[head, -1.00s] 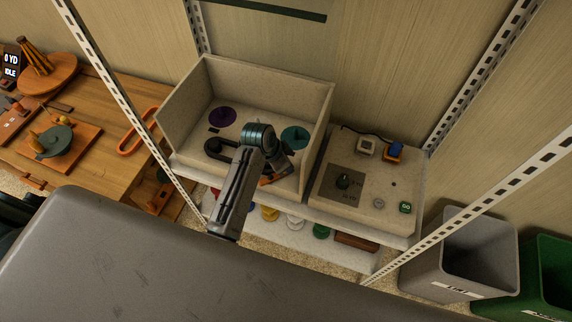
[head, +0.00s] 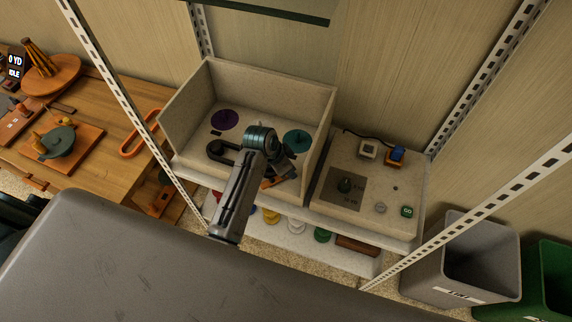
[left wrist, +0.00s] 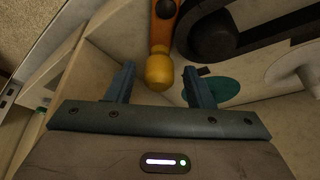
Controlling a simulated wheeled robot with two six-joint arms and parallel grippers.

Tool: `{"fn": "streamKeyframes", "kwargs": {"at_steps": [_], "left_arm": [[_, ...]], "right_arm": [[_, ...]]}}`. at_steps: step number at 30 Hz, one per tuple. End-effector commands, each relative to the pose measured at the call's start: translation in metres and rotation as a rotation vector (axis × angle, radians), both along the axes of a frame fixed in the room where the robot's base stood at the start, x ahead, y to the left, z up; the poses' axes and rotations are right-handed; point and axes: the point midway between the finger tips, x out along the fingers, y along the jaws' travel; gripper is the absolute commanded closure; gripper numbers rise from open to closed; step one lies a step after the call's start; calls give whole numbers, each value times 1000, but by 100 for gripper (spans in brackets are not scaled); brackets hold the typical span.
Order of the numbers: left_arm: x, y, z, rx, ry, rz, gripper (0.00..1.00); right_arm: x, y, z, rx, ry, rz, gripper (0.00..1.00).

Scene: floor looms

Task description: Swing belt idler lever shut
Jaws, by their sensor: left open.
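The idler lever is an orange bar (left wrist: 161,28) with a round yellow knob (left wrist: 158,71) at its end. In the left wrist view the knob lies between the two spread fingers of my left gripper (left wrist: 160,80), with space on both sides. In the head view my left gripper (head: 284,163) is down inside the beige open-fronted box. It and my wrist hide most of the lever; only an orange piece (head: 268,182) shows. The dark belt (head: 217,151) loops to the left of my wrist and also shows in the left wrist view (left wrist: 215,35). My right gripper is not in view.
The box walls (head: 322,135) rise close around my arm. A purple disc (head: 225,119) and a teal disc (head: 297,140) are inside. Perforated posts flank the shelf.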

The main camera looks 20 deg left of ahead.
Motion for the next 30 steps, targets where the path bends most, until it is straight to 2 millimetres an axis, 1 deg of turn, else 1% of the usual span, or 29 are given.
{"fn": "streamKeyframes", "kwargs": {"at_steps": [5, 8, 15, 18, 21, 25, 30], "left_arm": [[-3, 3, 8, 0, -2, -1, 52], [-7, 7, 21, 2, -4, 0, 52], [-21, 20, 67, 2, -6, 1, 52], [-25, 24, 82, 1, -5, 0, 52], [-29, 26, 93, 0, -3, 1, 52], [-31, 28, 99, 0, -2, -1, 52], [-31, 28, 100, 0, 0, 0, 52]], "right_arm": [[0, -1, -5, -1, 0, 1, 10], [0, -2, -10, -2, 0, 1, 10], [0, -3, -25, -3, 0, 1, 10], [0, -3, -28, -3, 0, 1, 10], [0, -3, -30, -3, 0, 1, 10], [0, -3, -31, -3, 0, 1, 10], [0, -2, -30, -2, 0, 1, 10]]}}
